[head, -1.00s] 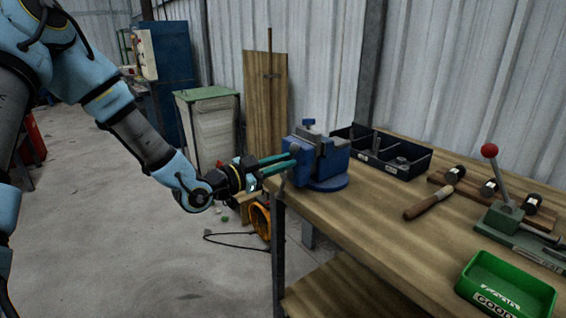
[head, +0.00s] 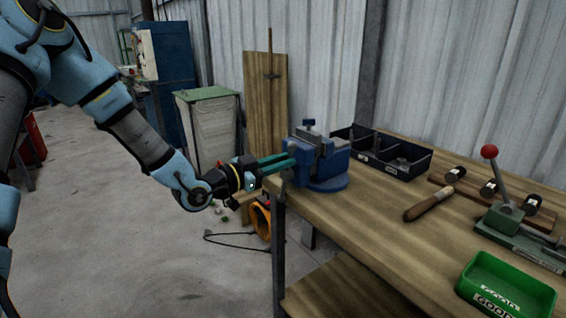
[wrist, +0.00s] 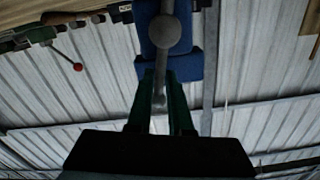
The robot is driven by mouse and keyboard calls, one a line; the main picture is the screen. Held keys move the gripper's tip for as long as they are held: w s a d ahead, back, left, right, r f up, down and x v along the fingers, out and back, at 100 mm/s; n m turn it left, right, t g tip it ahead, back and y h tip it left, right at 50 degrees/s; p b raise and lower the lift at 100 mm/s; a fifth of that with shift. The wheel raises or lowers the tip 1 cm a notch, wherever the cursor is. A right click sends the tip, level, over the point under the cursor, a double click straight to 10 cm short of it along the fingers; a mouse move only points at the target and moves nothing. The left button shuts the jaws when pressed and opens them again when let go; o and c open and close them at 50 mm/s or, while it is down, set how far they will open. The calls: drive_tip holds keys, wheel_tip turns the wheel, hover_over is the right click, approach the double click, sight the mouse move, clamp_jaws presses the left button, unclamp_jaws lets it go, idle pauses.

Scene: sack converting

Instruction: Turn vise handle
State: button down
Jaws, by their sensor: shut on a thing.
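The blue bench vise (head: 325,172) stands on the near left corner of the wooden workbench (head: 400,225). Its grey handle bar (wrist: 161,78) shows in the wrist view, running down from a round grey screw end (wrist: 165,32) in front of the blue vise body (wrist: 187,68). My gripper (head: 288,161) reaches the vise from the left, with its green fingers level. In the wrist view my gripper (wrist: 163,92) has a finger on each side of the handle bar and is shut on it. In the head view the handle is hidden by the fingers.
A black divided bin (head: 385,155) sits behind the vise. A wooden-handled tool (head: 428,205), a red-knobbed lever press (head: 500,190) and a green tray (head: 507,285) lie further right. A green-topped cabinet (head: 207,115) stands behind my arm. The floor to the left is mostly clear.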

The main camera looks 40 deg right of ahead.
drive_tip(key=w+f+n+p, duration=0.1)
drive_tip(key=w+f+n, duration=0.1)
drive_tip(key=n, duration=0.7)
drive_tip(key=w+f+n+p, duration=0.1)
drive_tip(key=w+n, duration=0.3)
drive_tip(key=n, duration=0.5)
drive_tip(key=shift+w+d+f+n, duration=0.2)
drive_tip(key=shift+w+f+n, duration=0.1)
drive_tip(key=shift+f, duration=0.2)
drive_tip(key=c, duration=0.8)
unclamp_jaws()
drive_tip(key=shift+f, duration=0.1)
drive_tip(key=a+b, duration=0.1)
drive_tip(key=a, duration=0.6)
drive_tip(key=a+b, duration=0.1)
drive_tip(key=a, duration=0.2)
drive_tip(key=shift+w+a+b, duration=0.25)
drive_tip(key=shift+a+b, duration=0.05)
drive_tip(key=shift+a, duration=0.05)
